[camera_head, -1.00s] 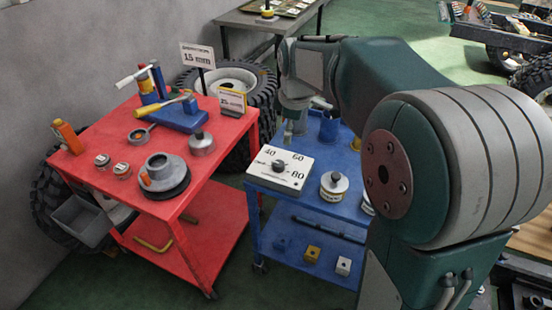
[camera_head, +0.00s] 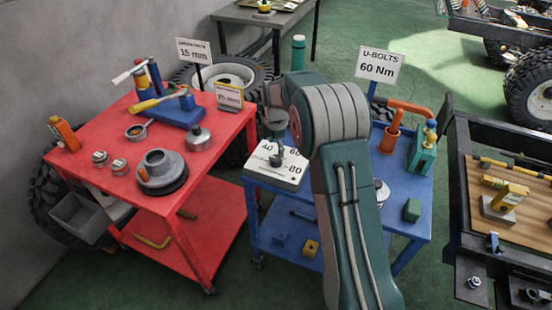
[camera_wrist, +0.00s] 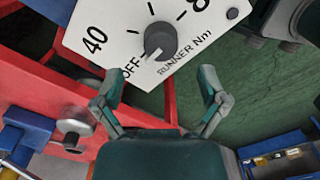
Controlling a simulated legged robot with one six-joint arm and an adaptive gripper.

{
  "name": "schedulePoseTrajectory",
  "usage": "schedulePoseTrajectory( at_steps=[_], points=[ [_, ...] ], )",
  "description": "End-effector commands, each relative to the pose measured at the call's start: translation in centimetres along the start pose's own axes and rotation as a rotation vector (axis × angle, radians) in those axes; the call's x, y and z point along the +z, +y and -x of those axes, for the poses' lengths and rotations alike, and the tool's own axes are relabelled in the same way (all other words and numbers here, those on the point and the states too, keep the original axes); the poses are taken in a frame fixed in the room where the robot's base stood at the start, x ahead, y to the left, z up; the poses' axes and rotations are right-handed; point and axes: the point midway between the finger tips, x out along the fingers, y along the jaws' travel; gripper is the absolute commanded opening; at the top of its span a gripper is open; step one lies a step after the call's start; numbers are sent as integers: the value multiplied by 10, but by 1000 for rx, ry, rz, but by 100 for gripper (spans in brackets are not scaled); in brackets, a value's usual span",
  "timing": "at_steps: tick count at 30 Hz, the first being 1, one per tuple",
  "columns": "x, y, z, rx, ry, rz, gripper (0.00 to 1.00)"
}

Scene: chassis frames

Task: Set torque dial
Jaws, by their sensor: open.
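The white torque dial plate (camera_head: 288,174) lies on the near left of the blue cart, with 40 and 80 legible. Its dark knob (camera_head: 276,160) is in the middle. In the wrist view the knob (camera_wrist: 160,40) shows above and between my fingertips, with OFF and 40 to its left and "RUNNER Nm" below right. My gripper (camera_wrist: 161,86) is open and empty, its two fingers wide apart and clear of the knob. In the head view my gripper (camera_head: 276,128) is above the dial, partly hidden by my arm. A sign (camera_head: 380,66) reads "U-BOLTS 60 Nm".
The red cart (camera_head: 215,160) on the left holds several tools and a 15 mm sign (camera_head: 194,52). A wooden-topped chassis bench (camera_head: 470,225) stands at right.

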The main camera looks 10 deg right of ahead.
Motion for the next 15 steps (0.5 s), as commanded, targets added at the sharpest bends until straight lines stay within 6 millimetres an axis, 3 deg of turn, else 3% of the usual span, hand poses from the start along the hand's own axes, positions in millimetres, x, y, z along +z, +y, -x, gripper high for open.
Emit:
schedulePoseTrajectory(
  at_steps=[6,15],
  points=[
    [0,0,-38,-2,0,-1,92],
    [0,0,-53,1,0,-1,92]
  ],
)
